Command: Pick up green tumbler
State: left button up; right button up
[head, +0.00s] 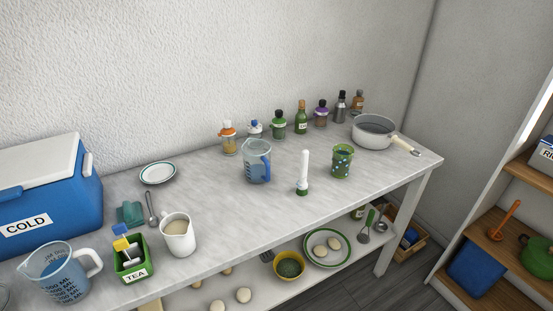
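The green tumbler (342,161) stands upright on the right half of the grey table (220,205), close to its front edge. It is green with lighter spots. A white and green upright brush-like item (303,174) stands just left of it, apart from it. Neither of my grippers shows in the head view.
A blue-tinted measuring jug (257,162) stands left of the tumbler. A saucepan (374,131) with its handle pointing right is behind it. Several bottles line the wall. A blue cold box (45,182), white mug (178,235) and tea box (133,263) are at left.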

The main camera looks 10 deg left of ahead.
aim_at(342, 162)
jog(key=i+l+u, duration=0.2)
jog(key=u, duration=0.2)
jog(key=i+l+u, duration=0.15)
jog(key=l+u, duration=0.25)
jog(key=i+l+u, duration=0.1)
jog(key=l+u, duration=0.15)
jog(key=u, duration=0.15)
jog(key=l+u, duration=0.45)
jog(key=i+j, duration=0.05)
